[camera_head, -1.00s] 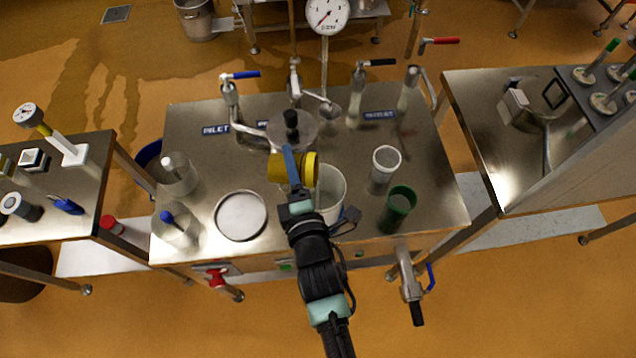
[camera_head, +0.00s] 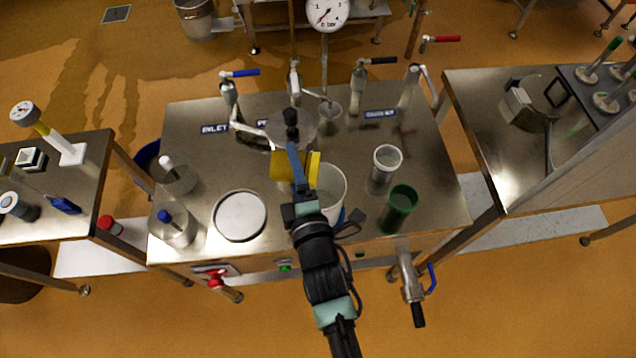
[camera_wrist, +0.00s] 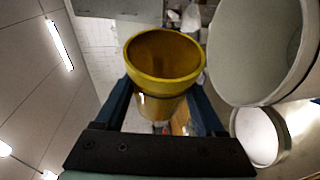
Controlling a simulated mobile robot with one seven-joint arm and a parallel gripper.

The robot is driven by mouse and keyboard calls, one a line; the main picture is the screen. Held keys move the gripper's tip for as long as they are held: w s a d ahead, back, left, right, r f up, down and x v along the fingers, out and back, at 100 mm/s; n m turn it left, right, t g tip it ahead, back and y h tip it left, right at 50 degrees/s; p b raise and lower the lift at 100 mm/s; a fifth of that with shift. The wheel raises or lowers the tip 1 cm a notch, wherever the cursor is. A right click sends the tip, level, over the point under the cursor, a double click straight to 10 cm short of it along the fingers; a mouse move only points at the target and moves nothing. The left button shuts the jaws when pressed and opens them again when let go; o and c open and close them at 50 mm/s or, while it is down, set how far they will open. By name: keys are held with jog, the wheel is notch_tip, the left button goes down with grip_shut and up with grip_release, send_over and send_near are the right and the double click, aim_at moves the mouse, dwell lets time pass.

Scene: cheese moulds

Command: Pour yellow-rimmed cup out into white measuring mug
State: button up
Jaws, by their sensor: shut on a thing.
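My gripper (camera_head: 294,162) is shut on the yellow-rimmed cup (camera_head: 282,166), with a blue finger across its side. The cup is tipped on its side, its rim facing right, at the upper left edge of the white measuring mug (camera_head: 334,192). In the wrist view the cup (camera_wrist: 160,100) sits between both blue fingers, its mouth toward the camera, and the mug (camera_wrist: 226,60) fills the upper right. I see no stream between them, and cannot tell what is left in the cup.
A green cup (camera_head: 400,208) and a white-rimmed cup (camera_head: 386,166) stand right of the mug. A round pale dish (camera_head: 241,216) and clear vessels with stoppers (camera_head: 173,226) stand left. Pipes and valves (camera_head: 230,100) rise behind. Clear steel lies around the right back.

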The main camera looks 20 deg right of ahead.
aim_at(315, 181)
jog(key=shift+s+d+f+m+b, duration=0.15)
jog(key=shift+f+m+b, duration=0.15)
jog(key=shift+m+b, duration=0.35)
jog(key=shift+s+d+r+m+t+b, duration=0.15)
jog(key=shift+d+r+m+t+b, duration=0.2)
jog(key=shift+m+b, duration=0.35)
jog(key=shift+s+d+r+m+t+b, duration=0.1)
jog(key=shift+d+r+m+t+b, duration=0.1)
jog(key=shift+m+t+b, duration=0.4)
dwell(0.9)
jog(key=shift+s+d+r+m+t+h+b, duration=0.25)
jog(key=shift+d+m+t+b, duration=0.1)
jog(key=shift+m+b, duration=0.55)
jog(key=shift+s+d+r+m+t+h+b, duration=0.1)
jog(key=shift+s+d+m+t+h+b, duration=0.2)
jog(key=shift+m+b, duration=0.55)
dwell(0.7)
jog(key=shift+w+y, duration=0.1)
jog(key=shift+y, duration=0.15)
dwell(0.5)
